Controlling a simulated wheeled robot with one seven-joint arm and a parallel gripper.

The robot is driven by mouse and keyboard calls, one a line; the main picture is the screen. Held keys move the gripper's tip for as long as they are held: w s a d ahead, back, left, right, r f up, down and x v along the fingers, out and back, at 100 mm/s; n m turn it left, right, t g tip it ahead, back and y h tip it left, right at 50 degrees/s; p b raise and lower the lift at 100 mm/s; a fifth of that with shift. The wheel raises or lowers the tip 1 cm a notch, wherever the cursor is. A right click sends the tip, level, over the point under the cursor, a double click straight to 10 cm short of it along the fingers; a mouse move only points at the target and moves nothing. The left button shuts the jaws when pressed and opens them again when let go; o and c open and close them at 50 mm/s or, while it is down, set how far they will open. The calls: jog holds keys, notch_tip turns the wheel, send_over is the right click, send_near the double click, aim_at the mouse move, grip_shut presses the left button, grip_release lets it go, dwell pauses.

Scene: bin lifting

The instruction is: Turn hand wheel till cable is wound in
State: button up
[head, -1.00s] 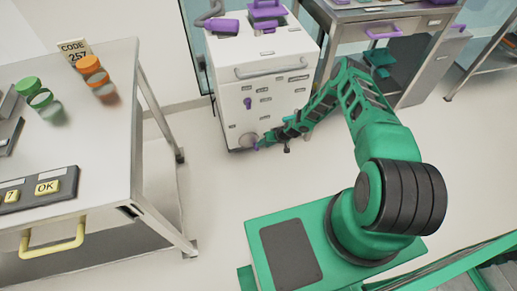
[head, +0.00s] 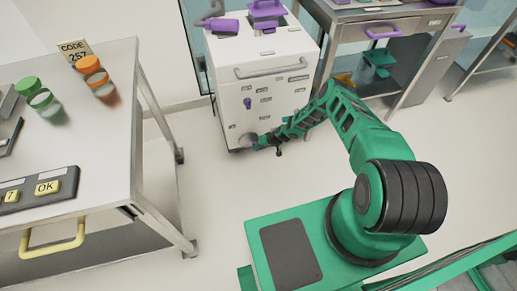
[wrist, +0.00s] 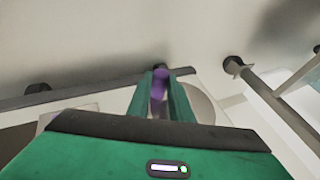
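The hand wheel (head: 246,140) is a pale round disc low on the front of the white cabinet (head: 290,78). It also shows in the wrist view as a grey disc (wrist: 202,104), partly hidden behind my fingers. My gripper (head: 258,145) is at the wheel, small and partly hidden by its own arm in the head view. In the wrist view, the green fingers of my gripper (wrist: 160,92) stand on both sides of a purple handle (wrist: 159,84) and appear closed on it. I cannot make out the cable clearly.
A table (head: 115,130) with jars and a keypad stands at the left. A steel bench (head: 345,17) with purple handles stands right of the cabinet. The floor (head: 210,185) between table and my base is clear. A table leg (wrist: 285,105) shows at right in the wrist view.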

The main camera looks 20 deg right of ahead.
grip_shut()
jog(key=shift+d+f+y, duration=0.1)
jog(key=shift+f+y, duration=0.15)
jog(key=shift+y, duration=0.05)
jog(key=shift+a+f+m+y, duration=0.2)
jog(key=shift+f+m+y, duration=0.1)
jog(key=shift+y, duration=0.6)
jog(key=o, duration=0.7)
grip_release()
jog(key=v, duration=1)
jog(key=shift+s+d+r, duration=0.15)
jog(key=shift+d+r, duration=0.1)
